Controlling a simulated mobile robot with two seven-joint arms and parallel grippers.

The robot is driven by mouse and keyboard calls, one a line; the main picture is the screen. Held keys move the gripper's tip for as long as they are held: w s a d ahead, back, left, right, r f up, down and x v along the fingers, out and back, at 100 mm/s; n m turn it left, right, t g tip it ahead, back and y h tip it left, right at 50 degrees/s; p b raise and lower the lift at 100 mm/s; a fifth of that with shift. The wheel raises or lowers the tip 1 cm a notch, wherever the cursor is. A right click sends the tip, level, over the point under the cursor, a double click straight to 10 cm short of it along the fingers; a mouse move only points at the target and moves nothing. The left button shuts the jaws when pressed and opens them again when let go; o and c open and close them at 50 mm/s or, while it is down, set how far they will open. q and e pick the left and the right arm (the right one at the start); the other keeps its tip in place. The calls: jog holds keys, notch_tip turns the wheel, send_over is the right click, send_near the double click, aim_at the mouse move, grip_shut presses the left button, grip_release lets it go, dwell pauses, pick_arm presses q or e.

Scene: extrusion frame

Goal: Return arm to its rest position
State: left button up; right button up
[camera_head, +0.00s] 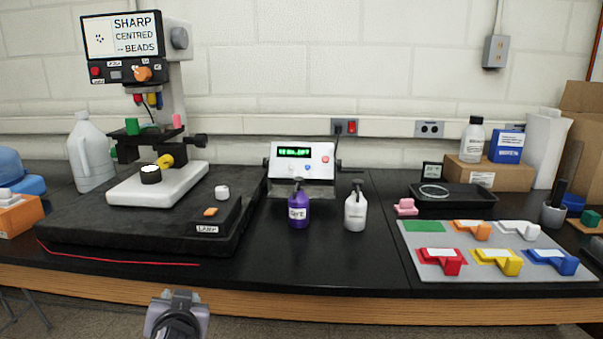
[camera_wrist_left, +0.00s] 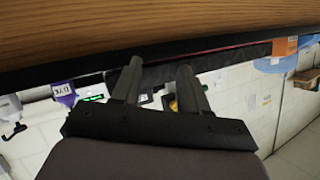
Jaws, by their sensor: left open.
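My left arm's end (camera_head: 177,314) shows at the bottom of the head view, left of centre, in front of and below the table's front edge. The fingers are hard to make out there. In the left wrist view my left gripper (camera_wrist_left: 159,72) has its two dark fingers apart with nothing between them. That view is upside down, with the wooden table edge (camera_wrist_left: 150,30) across the top, close beyond the fingertips. My right gripper is in neither view.
The black table carries a microscope on a dark slab (camera_head: 100,222), a purple bottle (camera_head: 298,208), a white bottle (camera_head: 355,210), a control box (camera_head: 300,160) and a grey board (camera_head: 490,262) with coloured pieces. A red wire (camera_head: 120,260) lies near the front edge. Space before the table looks clear.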

pick_arm(q)
jog(key=s+d+f+m+g+h, duration=0.1)
jog(key=s+f+h, duration=0.1)
jog(key=s+f, duration=0.4)
jog(key=s+d+f+m+h, duration=0.15)
jog(key=s+f, duration=0.25)
jog(key=f, duration=0.5)
jog(key=s+f+h, duration=0.1)
jog(key=s+f, duration=0.2)
jog(key=s, duration=0.5)
jog(key=s+f+g+h, duration=0.1)
jog(key=s+f, duration=0.3)
jog(key=s, duration=0.4)
jog(key=shift+s+h+p, duration=0.3)
jog(key=shift+h+p, duration=0.05)
jog(key=shift+h, duration=0.4)
